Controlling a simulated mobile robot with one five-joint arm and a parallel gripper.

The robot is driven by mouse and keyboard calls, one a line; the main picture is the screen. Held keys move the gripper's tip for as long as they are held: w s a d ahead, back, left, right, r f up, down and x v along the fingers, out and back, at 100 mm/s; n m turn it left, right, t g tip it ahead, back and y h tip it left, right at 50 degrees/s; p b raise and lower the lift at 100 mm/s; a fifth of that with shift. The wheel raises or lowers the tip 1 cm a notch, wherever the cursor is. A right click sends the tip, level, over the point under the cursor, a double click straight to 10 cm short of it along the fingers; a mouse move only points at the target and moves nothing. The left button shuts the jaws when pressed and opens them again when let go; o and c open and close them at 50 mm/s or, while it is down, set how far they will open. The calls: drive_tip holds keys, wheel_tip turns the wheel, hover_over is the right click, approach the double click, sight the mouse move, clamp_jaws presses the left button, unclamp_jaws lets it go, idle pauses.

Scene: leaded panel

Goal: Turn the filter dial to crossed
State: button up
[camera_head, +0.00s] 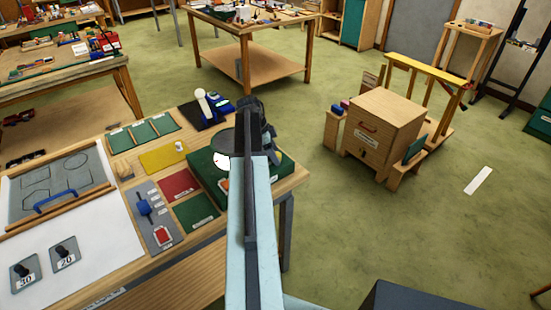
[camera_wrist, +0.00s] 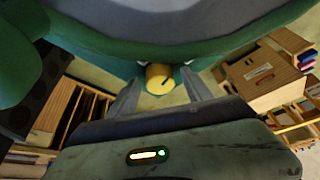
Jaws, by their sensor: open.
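The filter dial appears to be the small yellow knob (camera_wrist: 158,80) with a dark line on its face, in the wrist view. It sits at the lower edge of a green device (camera_wrist: 110,62) with a large grey round part (camera_wrist: 180,18) above. My gripper (camera_wrist: 161,76) is open, with one finger on each side of the knob. I cannot tell whether either finger touches it. No label for crossed is readable. In the head view my gripper (camera_head: 258,125) is over the right end of the workbench, and my arm hides much of the device there.
The workbench (camera_head: 115,255) holds coloured trays, a yellow mat (camera_head: 164,157) and a drawing board (camera_head: 60,185). A wooden cabinet (camera_head: 383,130) stands to the right on the green floor. Open floor (camera_head: 390,240) lies right of the bench. Another table (camera_head: 250,35) stands behind.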

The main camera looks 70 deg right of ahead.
drive_tip(key=shift+r, duration=0.1)
clamp_jaws()
drive_tip(key=shift+n, duration=0.3)
drive_tip(key=n, duration=0.1)
drive_tip(key=n+h, duration=0.1)
drive_tip(key=shift+s+a+n+t, duration=0.15)
drive_tip(key=shift+n+t, duration=0.15)
drive_tip(key=n+t+h, duration=0.1)
drive_tip(key=n, duration=0.2)
drive_tip(key=shift+n, duration=0.3)
drive_tip(key=n, duration=0.2)
drive_tip(key=n+t, duration=0.1)
drive_tip(key=n, duration=0.1)
drive_tip(key=shift+s+t+h, duration=0.2)
drive_tip(key=shift+t+h, duration=0.1)
drive_tip(key=shift+h, duration=0.1)
drive_tip(key=shift+n+t, duration=0.7)
drive_tip(key=shift+n, duration=1.1)
